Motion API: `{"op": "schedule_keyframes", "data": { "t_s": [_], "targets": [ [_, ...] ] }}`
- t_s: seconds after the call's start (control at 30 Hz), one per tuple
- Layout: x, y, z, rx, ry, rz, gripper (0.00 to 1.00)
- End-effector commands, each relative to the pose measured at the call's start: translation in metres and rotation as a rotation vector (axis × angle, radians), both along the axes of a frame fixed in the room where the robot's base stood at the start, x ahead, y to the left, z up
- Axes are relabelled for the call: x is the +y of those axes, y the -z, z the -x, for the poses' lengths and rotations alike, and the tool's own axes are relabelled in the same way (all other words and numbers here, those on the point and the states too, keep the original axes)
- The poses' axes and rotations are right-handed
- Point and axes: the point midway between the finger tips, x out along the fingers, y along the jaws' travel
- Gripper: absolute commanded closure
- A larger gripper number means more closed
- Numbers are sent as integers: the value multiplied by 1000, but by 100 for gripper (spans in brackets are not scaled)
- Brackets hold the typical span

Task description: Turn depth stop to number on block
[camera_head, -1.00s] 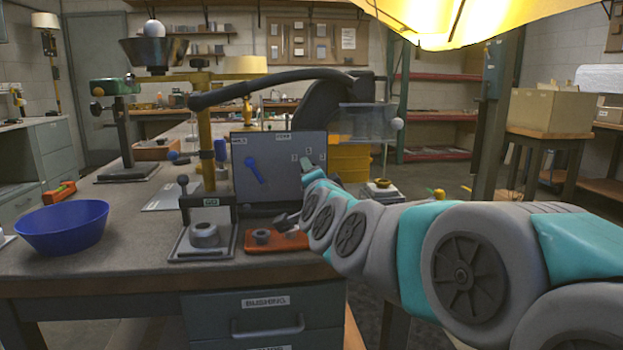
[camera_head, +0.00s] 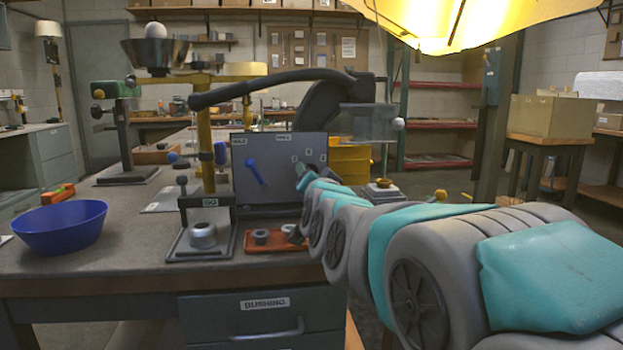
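A grey panel (camera_head: 240,186) stands upright on the bench, with a blue lever (camera_head: 255,171) tilted on its left half. Small number marks (camera_head: 308,151) sit on its upper right, too small to read surely. The depth stop itself is not clearly told apart; a dark part near the marks is largely covered by my arm. My gripper (camera_head: 302,172) is at the panel's right half, small and partly hidden by my wrist. Its fingers cannot be made out, nor whether it touches anything. A small block marked with letters like "GO" (camera_head: 209,202) stands left of the panel; no number is readable on it.
A metal fixture with a grey bushing (camera_head: 203,236) and an orange tray (camera_head: 252,247) with grey parts lie in front of the panel. A blue bowl (camera_head: 60,224) stands at left. A black press arm (camera_head: 270,84) passes above the panel.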

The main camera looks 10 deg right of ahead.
Motion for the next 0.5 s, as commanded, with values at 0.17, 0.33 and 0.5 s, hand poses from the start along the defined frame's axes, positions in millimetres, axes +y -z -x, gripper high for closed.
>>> {"op": "schedule_keyframes", "data": {
  "t_s": [0.17,0.33,0.5],
  "targets": [
    [0,2,0,4,-1,0,98],
    [0,2,0,4,-1,-1,32],
    [0,1,0,2,-1,-1,13]
  ]
}}
